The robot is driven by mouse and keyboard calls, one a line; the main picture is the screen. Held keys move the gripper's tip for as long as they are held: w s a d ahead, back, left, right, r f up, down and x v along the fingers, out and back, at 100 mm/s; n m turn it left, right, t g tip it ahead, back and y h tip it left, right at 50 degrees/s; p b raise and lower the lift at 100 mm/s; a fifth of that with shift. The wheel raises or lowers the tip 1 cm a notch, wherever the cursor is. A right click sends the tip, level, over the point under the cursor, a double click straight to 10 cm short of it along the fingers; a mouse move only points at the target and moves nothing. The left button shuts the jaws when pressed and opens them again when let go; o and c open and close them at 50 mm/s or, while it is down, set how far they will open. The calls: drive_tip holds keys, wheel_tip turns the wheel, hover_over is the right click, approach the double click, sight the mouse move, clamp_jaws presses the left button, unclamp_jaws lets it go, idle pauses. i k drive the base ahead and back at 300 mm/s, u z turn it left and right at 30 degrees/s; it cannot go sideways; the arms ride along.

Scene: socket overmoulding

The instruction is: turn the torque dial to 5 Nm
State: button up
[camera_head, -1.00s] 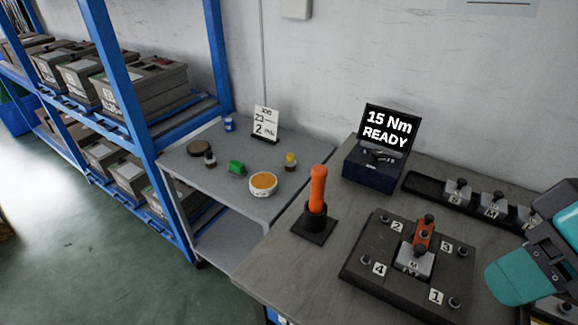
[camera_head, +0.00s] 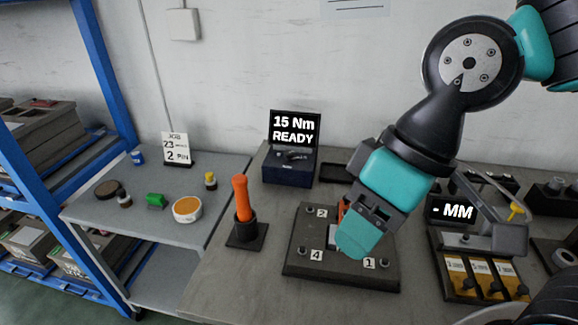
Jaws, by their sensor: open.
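The torque unit (camera_head: 288,172) is a dark blue box at the back of the bench. Its black screen (camera_head: 294,128) reads "15 Nm READY". A dark dial (camera_head: 293,155) shows on its top, below the screen; its setting marks are too small to read. My gripper (camera_head: 362,235) is teal and grey, points down over the fixture plate, and is open with nothing seen in it. It is to the right of the torque unit and nearer the camera, well apart from the dial.
An orange-handled tool (camera_head: 242,200) stands in a black holder left of the numbered fixture plate (camera_head: 318,270). A "- MM" display (camera_head: 452,211) and a yellow-slotted tray (camera_head: 450,283) are to the right. A grey side table (camera_head: 150,215) stands at left. Bench between holder and torque unit is clear.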

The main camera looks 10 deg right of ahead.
sight(290, 154)
drive_tip(key=z, duration=0.1)
drive_tip(key=k, duration=1)
drive_tip(key=u, duration=1.65)
drive_tip(key=i, duration=1.25)
drive_tip(key=z, duration=0.8)
drive_tip(key=i, duration=0.65)
drive_tip(key=z, duration=0.75)
